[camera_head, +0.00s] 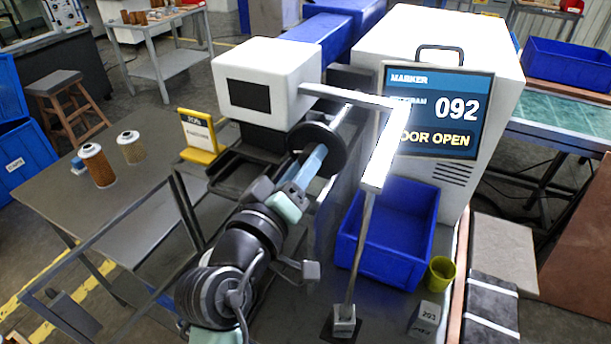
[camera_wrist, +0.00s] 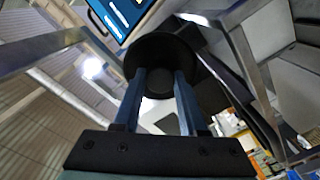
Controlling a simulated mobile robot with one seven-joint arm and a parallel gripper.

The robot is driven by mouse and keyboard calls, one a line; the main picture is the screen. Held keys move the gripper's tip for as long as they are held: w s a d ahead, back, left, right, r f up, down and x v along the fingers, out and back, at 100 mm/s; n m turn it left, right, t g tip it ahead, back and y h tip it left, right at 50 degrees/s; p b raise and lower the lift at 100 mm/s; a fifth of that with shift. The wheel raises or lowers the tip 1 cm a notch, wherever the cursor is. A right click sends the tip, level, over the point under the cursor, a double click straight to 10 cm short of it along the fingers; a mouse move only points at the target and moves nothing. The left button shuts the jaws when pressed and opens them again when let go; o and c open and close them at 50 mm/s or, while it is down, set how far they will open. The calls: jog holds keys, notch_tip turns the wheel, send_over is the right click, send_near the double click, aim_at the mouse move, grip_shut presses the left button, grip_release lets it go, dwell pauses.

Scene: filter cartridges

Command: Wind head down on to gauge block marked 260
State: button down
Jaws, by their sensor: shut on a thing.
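The marker's white head (camera_head: 268,72) has a dark window and sits left of the white cabinet. A black round handwheel (camera_head: 320,140) is in front of it. My gripper (camera_head: 312,162) is shut on the handwheel; in the wrist view its two blue fingers meet the black wheel (camera_wrist: 160,55). A small grey block (camera_head: 343,318) stands at the foot of a slanting metal rod. Another grey block (camera_head: 425,317) to its right has a number that looks like 203. I cannot read 260 on any block. What lies directly under the head is partly hidden.
The screen (camera_head: 437,110) reads 092 and "DOOR OPEN". A bright metal bar (camera_head: 381,150) runs close right of my gripper. A blue bin (camera_head: 390,235) and a yellow-green cup (camera_head: 441,272) stand at right. Two cartridges (camera_head: 98,165) and a yellow sign (camera_head: 199,135) are at left.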

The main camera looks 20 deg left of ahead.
jog(key=m+b, duration=0.2)
jog(key=m, duration=0.1)
jog(key=shift+f+m+b, duration=0.2)
jog(key=shift+m+b, duration=0.1)
jog(key=shift+b, duration=0.1)
jog(key=shift+r+m+b, duration=0.1)
jog(key=shift+m+b, duration=0.3)
jog(key=shift+m, duration=0.2)
jog(key=shift+r, duration=0.1)
jog(key=shift+c, duration=2.2)
grip_release()
jog(key=shift+s, duration=0.1)
jog(key=s+b, duration=0.2)
jog(key=s, duration=1)
jog(key=shift+s, duration=0.4)
jog(key=shift+a, duration=0.1)
